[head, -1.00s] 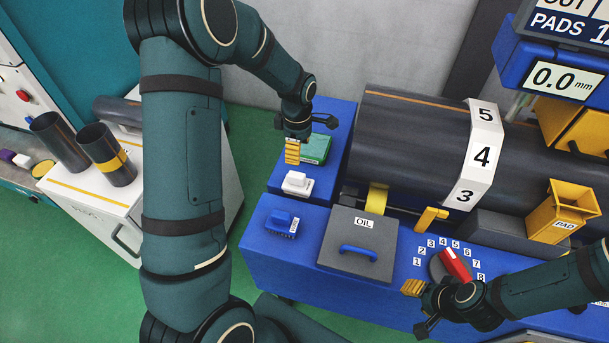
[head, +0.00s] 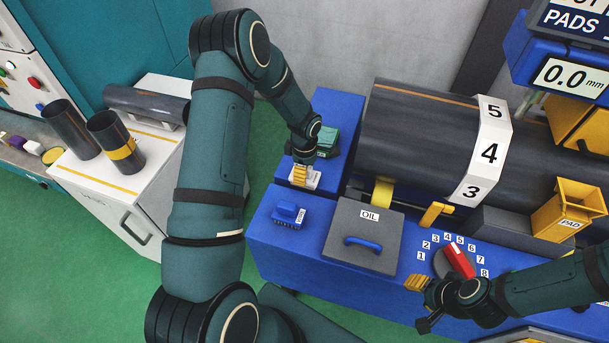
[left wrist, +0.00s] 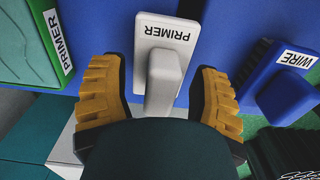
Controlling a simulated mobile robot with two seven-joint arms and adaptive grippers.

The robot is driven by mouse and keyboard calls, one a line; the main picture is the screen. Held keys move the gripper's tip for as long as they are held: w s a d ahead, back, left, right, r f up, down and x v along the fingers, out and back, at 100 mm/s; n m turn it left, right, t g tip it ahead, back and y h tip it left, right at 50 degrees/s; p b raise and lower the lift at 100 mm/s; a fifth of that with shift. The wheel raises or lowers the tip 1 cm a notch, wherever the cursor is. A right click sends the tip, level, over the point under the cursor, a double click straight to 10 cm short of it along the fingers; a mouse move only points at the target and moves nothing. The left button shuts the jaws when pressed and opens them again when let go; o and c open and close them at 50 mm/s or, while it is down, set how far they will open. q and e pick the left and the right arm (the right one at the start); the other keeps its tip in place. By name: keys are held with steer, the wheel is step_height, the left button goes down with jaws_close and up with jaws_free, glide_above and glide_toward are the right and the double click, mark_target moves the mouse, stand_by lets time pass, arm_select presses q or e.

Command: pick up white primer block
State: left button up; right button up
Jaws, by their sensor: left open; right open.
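The white primer block (left wrist: 164,62) stands on the blue bench, with a PRIMER label on its flat base and a raised white grip. In the head view the block (head: 312,182) is partly hidden behind my left gripper (head: 300,174). In the left wrist view my left gripper (left wrist: 160,98) is open, with its yellow fingers on either side of the block's raised grip and gaps showing between. My right gripper (head: 416,300) is open and empty near the red-handled dial.
A green PRIMER box (left wrist: 38,42) and a blue WIRE brush (left wrist: 285,88) flank the block. The grey OIL lid (head: 362,235) lies in front, and the large dark cylinder (head: 420,135) is to the right. The white cabinet (head: 135,215) stands left.

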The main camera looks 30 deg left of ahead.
arm_select(q)
steer(key=shift+f, duration=0.2)
steer(key=shift+s, duration=0.1)
jaws_close()
step_height(320, 180, up, 10)
steer(key=shift+r, duration=0.1)
stand_by(0.6)
steer(key=c, duration=1)
jaws_free()
jaws_close()
